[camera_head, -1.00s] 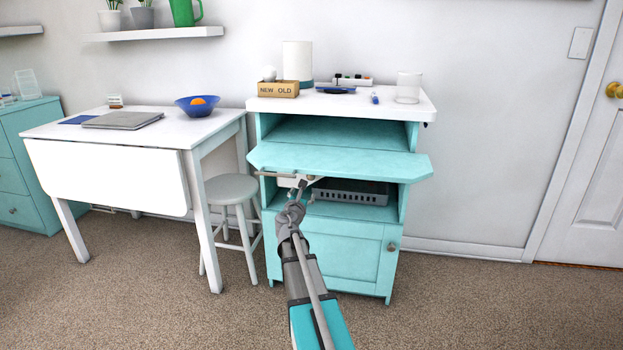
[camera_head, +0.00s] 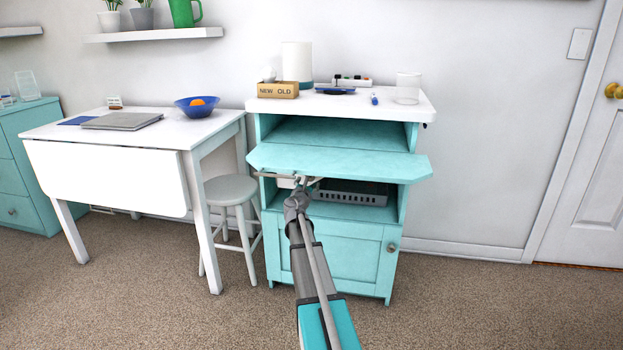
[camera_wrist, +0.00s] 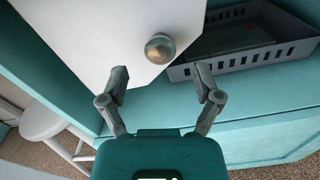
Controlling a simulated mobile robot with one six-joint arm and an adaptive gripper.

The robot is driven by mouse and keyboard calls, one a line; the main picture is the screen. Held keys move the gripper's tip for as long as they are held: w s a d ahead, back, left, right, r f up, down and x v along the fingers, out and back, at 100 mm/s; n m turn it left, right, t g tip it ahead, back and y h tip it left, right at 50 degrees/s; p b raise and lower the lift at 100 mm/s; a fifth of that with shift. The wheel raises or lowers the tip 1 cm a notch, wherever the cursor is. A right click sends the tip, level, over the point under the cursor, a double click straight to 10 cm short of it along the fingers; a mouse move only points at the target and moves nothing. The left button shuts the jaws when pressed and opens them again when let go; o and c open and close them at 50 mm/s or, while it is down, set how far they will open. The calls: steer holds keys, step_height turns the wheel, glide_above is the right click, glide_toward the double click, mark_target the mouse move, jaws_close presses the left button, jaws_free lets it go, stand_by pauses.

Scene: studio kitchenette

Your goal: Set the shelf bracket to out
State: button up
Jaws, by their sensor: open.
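The shelf bracket shows in the wrist view as a white plate with a round metal knob (camera_wrist: 160,48) near its lower corner. In the head view a small part of the white bracket (camera_head: 285,183) shows under the teal shelf leaf (camera_head: 340,163), which projects from the front of the cabinet. My gripper (camera_wrist: 162,75) is open and empty. Its two fingertips sit either side of and a little short of the knob in the wrist view, with no clear contact. In the head view my gripper (camera_head: 303,182) is under the leaf and partly covers the bracket.
A grey slotted basket (camera_wrist: 245,45) sits in the open compartment right of the bracket. The cabinet door (camera_head: 340,252) below is shut. A grey stool (camera_head: 232,190) and white table (camera_head: 105,175) stand to the left. The floor to the right is clear.

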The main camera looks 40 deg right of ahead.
mark_target(311, 181)
steer(key=shift+x, duration=2.4)
steer(key=shift+a, duration=0.1)
jaws_close()
steer(key=shift+d, duration=0.25)
steer(key=shift+s+a, duration=0.1)
